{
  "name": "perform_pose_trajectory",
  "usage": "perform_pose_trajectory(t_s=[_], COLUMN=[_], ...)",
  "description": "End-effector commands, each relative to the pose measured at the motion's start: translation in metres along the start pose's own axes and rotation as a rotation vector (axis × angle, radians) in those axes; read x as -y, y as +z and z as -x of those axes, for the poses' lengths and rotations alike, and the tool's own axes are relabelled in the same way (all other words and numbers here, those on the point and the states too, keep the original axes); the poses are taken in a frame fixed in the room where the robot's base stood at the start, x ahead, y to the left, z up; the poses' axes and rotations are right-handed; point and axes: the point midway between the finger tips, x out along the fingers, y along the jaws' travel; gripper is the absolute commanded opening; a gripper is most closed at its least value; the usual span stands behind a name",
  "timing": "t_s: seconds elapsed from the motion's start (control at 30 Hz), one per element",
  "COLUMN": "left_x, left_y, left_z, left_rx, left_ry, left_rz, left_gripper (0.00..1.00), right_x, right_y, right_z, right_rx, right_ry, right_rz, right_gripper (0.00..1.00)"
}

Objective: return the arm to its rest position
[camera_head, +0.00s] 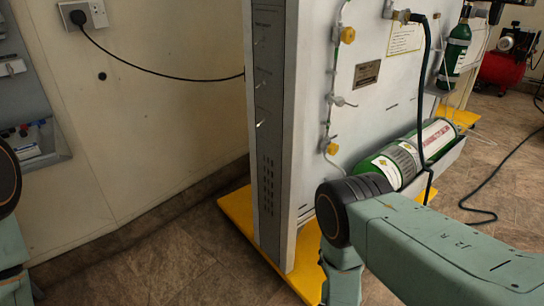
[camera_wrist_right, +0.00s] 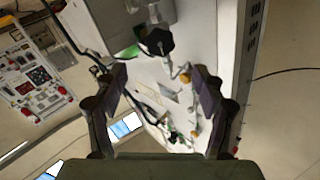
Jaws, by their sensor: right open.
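My right arm (camera_head: 440,240) reaches in from the lower right in the head view, in front of the trainer cabinet (camera_head: 268,130). Its gripper is out of that view. In the right wrist view my right gripper (camera_wrist_right: 158,74) is open, with nothing between its fingers. Beyond the fingers are the trainer's pale panel, a black knob (camera_wrist_right: 157,42) and small yellow fittings (camera_wrist_right: 186,78). They look apart from the fingers, though the exact gap cannot be told. Part of my left arm shows at the left edge of the head view; its gripper is out of view.
The cabinet stands on a yellow base (camera_head: 238,212). A green cylinder (camera_head: 408,157) lies beside it, close behind my right arm. An upright green cylinder (camera_head: 457,50) and a red compressor (camera_head: 502,68) are farther back. A black cable (camera_head: 165,77) runs from the wall socket (camera_head: 82,14).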

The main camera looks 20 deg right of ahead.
Motion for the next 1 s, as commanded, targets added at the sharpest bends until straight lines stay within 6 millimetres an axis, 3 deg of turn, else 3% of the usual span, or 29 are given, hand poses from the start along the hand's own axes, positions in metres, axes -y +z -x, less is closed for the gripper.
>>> perform_pose_trajectory(t_s=[0.13, 0.23, 0.33, 0.47, 0.57, 0.63, 0.7, 0.8, 0.9, 1.0], left_x=[0.000, 0.000, 0.000, 0.000, 0.000, 0.000, 0.000, 0.000, 0.000, -0.001], left_y=[0.000, 0.000, 0.000, 0.000, 0.000, 0.000, 0.000, 0.000, 0.000, 0.000], left_z=[0.000, 0.000, 0.002, 0.012, 0.023, 0.031, 0.039, 0.050, 0.062, 0.068], left_rx=[0.000, 0.000, 0.000, 0.000, 0.000, 0.000, 0.000, 0.000, 0.000, 0.000], left_ry=[0.000, 0.000, 0.000, 0.000, 0.000, 0.000, 0.000, 0.000, 0.000, 0.000], left_rz=[0.000, 0.000, 0.000, 0.000, 0.000, 0.000, 0.000, 0.000, 0.000, 0.000], left_gripper=[0.59, 0.59, 0.59, 0.59, 0.59, 0.59, 0.59, 0.59, 0.59, 0.59], right_x=[-0.004, -0.016, -0.035, -0.054, -0.064, -0.068, -0.070, -0.067, -0.056, -0.046], right_y=[0.012, 0.045, 0.082, 0.097, 0.085, 0.066, 0.041, 0.001, -0.034, -0.045], right_z=[0.001, 0.019, 0.062, 0.130, 0.191, 0.233, 0.270, 0.308, 0.318, 0.303], right_rx=[0.056, 0.238, 0.510, 0.863, 1.133, 1.307, 1.453, 1.605, 1.648, 1.613], right_ry=[0.016, 0.034, 0.047, 0.035, 0.009, -0.017, -0.046, -0.081, -0.102, -0.108], right_rz=[0.038, 0.111, 0.213, 0.340, 0.429, 0.480, 0.518, 0.549, 0.544, 0.533], right_gripper=[0.70, 0.70, 0.70, 0.70, 0.70, 0.70, 0.70, 0.70, 0.70, 0.70])
